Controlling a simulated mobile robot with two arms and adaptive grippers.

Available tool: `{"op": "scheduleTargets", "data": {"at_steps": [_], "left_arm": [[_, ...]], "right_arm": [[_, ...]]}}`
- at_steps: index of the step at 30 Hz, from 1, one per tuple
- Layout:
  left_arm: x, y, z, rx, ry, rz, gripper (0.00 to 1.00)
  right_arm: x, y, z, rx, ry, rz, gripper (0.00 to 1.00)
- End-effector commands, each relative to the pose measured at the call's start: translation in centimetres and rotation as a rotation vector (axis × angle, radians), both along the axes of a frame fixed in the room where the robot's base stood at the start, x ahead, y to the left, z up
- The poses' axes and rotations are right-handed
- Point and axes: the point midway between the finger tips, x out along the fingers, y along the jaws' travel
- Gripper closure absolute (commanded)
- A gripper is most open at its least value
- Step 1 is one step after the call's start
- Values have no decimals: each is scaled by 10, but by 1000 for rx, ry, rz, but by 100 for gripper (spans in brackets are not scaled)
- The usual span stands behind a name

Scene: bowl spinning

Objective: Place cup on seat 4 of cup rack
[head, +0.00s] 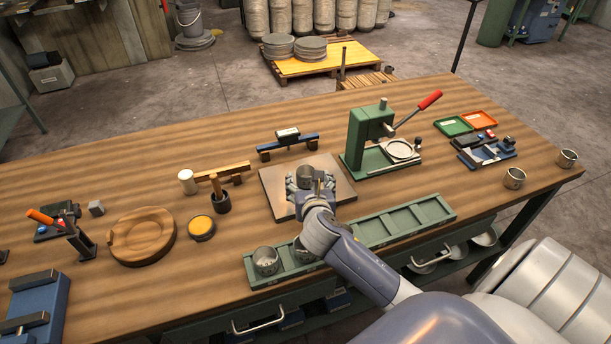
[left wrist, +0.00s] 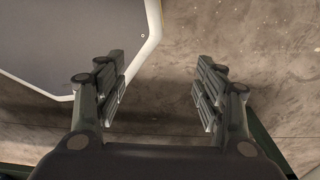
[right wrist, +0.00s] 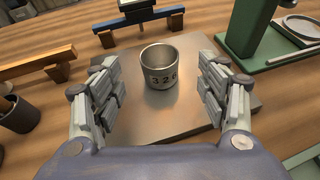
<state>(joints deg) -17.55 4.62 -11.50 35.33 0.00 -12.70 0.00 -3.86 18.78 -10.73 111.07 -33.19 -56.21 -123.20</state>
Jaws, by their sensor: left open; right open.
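A metal cup with dark digits on its side stands upright on a square steel plate in the right wrist view (right wrist: 160,68); it also shows in the head view (head: 305,173). My right gripper (right wrist: 160,82) is open, with one finger on each side of the cup and visible gaps between. The green cup rack (head: 405,221) lies along the table's front edge. One cup (head: 266,260) sits in its leftmost seat and another (head: 302,249) beside it, partly hidden by my right arm. The right-hand seats in view are empty. My left gripper (left wrist: 160,92) is open and empty above the floor.
The steel plate (head: 272,186) lies mid-table. A green press (head: 368,135) with a red-handled lever stands right of it. A wooden mallet (head: 215,176) and dark pot (head: 221,203) are left. Two more cups (head: 514,177) (head: 567,158) stand at the table's right end.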

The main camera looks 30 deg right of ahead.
Motion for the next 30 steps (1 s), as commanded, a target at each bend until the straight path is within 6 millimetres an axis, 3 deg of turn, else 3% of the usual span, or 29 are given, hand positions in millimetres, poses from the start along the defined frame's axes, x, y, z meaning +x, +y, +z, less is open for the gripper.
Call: {"op": "scheduleTargets", "data": {"at_steps": [5,18,27,30], "left_arm": [[-11,6,1,7,17,-1,36],[19,-2,11,-4,-29,1,36],[11,-4,10,-6,-16,3,36],[7,-3,10,-4,-9,3,36]], "right_arm": [[9,-5,-4,1,0,0,32],[47,-23,-24,0,0,-1,32],[49,-24,-26,0,0,1,32],[49,-24,-26,0,0,1,54]]}}
